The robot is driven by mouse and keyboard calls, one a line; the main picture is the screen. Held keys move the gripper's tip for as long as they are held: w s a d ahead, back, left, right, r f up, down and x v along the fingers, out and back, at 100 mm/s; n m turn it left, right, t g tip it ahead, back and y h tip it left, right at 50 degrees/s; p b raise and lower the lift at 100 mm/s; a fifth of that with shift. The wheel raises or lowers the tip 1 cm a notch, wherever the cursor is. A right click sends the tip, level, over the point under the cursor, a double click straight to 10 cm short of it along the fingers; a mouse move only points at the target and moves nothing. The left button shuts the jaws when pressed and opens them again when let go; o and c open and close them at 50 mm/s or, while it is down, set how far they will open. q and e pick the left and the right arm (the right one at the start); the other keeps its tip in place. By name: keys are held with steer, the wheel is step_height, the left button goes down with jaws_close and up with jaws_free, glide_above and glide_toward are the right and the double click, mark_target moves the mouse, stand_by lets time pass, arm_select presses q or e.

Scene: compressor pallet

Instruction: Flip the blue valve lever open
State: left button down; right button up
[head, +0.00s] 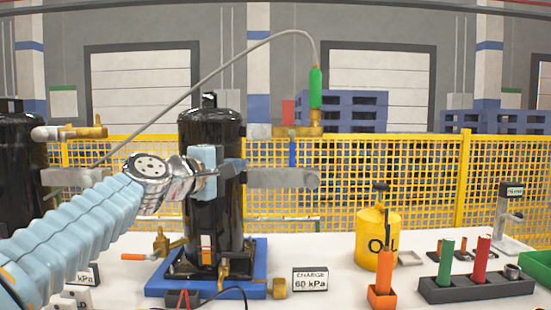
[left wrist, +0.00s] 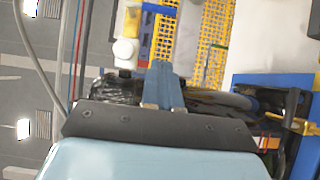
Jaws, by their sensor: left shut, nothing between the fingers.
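The blue valve lever (head: 292,152) hangs down from a brass valve (head: 302,130) at the end of a grey pipe, right of the black compressor (head: 212,130). A blue bar that looks like the lever shows near the top of the left wrist view (left wrist: 160,8). My left gripper (head: 238,167) is in front of the compressor's upper body, left of the lever and apart from it. Its fingers (left wrist: 163,85) are closed together with nothing between them. My right gripper is not in view.
A hose with a green fitting (head: 316,88) arches down onto the brass valve. A grey horizontal bar (head: 280,178) lies below the lever. On the white table are a yellow oil can (head: 377,238), a dark block (head: 475,288) with colored cylinders and a 60 kPa sign (head: 310,280).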

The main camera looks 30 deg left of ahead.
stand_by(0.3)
arm_select(q)
steer(key=p, duration=0.2)
glide_toward(292, 148)
steer(key=w+a+f, duration=0.2)
steer(key=w+a, duration=0.2)
steer(key=shift+w+d+f+p, duration=0.2)
steer(key=shift+w+d+p, duration=0.85)
steer(key=shift+w+d, duration=0.3)
steer(key=shift+w+a+f, duration=0.1)
